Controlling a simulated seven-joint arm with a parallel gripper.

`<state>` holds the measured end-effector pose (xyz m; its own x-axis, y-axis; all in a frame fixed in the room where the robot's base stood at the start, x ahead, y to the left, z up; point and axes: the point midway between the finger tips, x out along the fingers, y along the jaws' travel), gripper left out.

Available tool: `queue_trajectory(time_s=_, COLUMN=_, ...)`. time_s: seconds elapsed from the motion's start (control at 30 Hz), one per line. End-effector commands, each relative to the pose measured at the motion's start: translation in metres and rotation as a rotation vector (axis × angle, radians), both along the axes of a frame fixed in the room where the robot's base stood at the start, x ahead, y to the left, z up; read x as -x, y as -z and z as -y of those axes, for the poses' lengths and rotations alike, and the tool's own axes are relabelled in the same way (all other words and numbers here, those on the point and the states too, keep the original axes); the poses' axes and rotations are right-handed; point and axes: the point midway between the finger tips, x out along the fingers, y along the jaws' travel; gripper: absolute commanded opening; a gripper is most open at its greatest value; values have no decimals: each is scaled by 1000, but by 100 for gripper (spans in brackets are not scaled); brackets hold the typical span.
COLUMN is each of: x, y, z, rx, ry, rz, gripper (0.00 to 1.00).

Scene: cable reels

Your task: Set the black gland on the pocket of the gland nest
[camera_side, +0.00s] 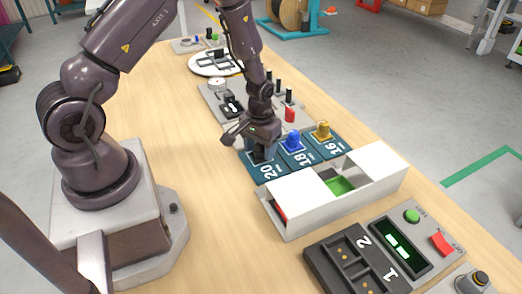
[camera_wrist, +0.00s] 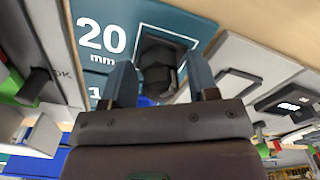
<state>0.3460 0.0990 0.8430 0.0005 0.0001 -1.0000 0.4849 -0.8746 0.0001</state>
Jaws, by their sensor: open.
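The gland nest (camera_side: 264,176) is a row of dark teal plates marked 20, 18 and 16 on the table. The black gland (camera_wrist: 158,60) is at the white-outlined pocket of the 20 mm plate (camera_wrist: 88,15), between and slightly beyond my fingertips. In the side view the black gland (camera_side: 261,156) shows just under my gripper (camera_side: 255,147), partly hidden. My gripper (camera_wrist: 162,75) is open, with a finger on either side of the gland. Whether the gland sits fully flat is hard to tell.
A white-lidded box (camera_side: 300,190) with a green and a red compartment stands close in front of the nest. A black tray (camera_side: 355,262) marked 1 and 2 is farther front. A grey panel (camera_side: 212,100) with black posts lies behind. Bare table (camera_side: 215,215) is at left.

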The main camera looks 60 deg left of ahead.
Motion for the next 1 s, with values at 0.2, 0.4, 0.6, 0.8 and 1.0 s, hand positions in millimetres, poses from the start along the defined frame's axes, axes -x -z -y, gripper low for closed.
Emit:
queue_trajectory(time_s=0.2, x=0, y=0, z=0, rx=0, ry=0, rz=0, gripper=18)
queue_trajectory(time_s=0.4, x=0, y=-5, z=0, rx=-1, ry=0, rz=2, gripper=11)
queue_trajectory(time_s=0.6, x=-1, y=-34, z=0, rx=-2, ry=0, rz=5, gripper=11)
queue_trajectory(time_s=0.8, x=-1, y=-63, z=0, rx=-1, ry=1, rz=4, gripper=11)
queue_trajectory(time_s=1.0, x=0, y=-76, z=0, rx=0, ry=1, rz=-1, gripper=11)
